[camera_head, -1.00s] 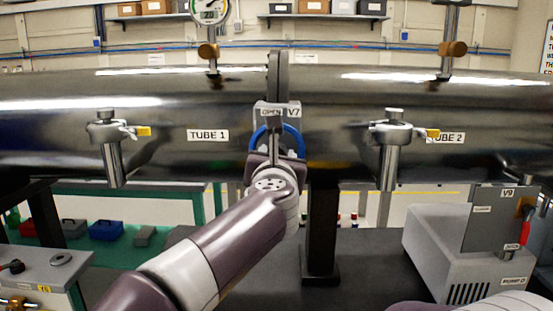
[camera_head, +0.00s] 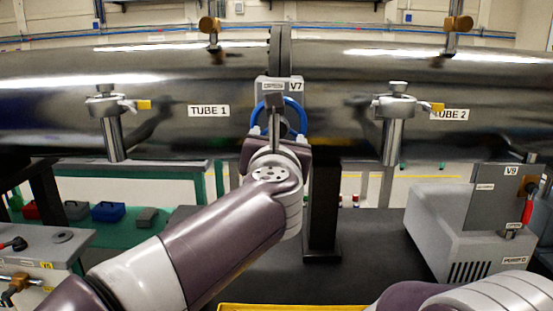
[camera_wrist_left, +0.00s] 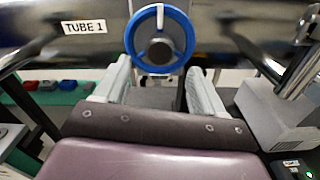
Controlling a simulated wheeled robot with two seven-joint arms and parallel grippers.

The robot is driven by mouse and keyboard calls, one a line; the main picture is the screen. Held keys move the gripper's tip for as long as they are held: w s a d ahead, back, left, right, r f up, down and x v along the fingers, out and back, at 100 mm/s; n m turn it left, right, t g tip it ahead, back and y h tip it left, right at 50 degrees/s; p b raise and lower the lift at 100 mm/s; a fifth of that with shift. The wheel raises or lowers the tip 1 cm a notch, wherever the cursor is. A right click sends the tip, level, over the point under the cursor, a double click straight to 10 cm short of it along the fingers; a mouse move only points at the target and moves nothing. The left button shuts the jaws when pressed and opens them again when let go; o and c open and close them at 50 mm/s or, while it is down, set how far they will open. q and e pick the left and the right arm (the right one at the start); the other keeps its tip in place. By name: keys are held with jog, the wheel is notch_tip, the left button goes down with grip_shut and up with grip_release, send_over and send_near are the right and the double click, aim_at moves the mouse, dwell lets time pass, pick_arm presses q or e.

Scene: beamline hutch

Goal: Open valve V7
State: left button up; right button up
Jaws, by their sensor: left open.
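Valve V7 has a blue handwheel (camera_head: 301,112) with a grey hub, on a grey housing under the V7 label (camera_head: 296,86) between two tubes. In the left wrist view the blue ring (camera_wrist_left: 131,35) faces me, with a white mark at its top. My left gripper (camera_head: 277,133) is just in front of the wheel and covers part of it in the head view. In the wrist view its two fingers (camera_wrist_left: 160,75) are spread apart, with the wheel's lower part between and beyond them. Nothing is gripped. I cannot tell whether they touch the wheel. My right gripper is out of view.
The large steel tube (camera_head: 60,85) crosses the view behind the wheel, with clamps (camera_head: 395,105) on both sides. A dark support post (camera_head: 322,215) stands below. A grey pump box with valve V9 (camera_head: 495,215) is right; a V6 box (camera_head: 45,248) is left.

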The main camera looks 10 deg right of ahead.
pick_arm(q)
jog(key=v, duration=0.6)
jog(key=shift+s+b, duration=0.3)
jog(key=shift+s, duration=0.05)
jog(key=shift+w+a, duration=0.1)
jog(key=shift+a, duration=0.05)
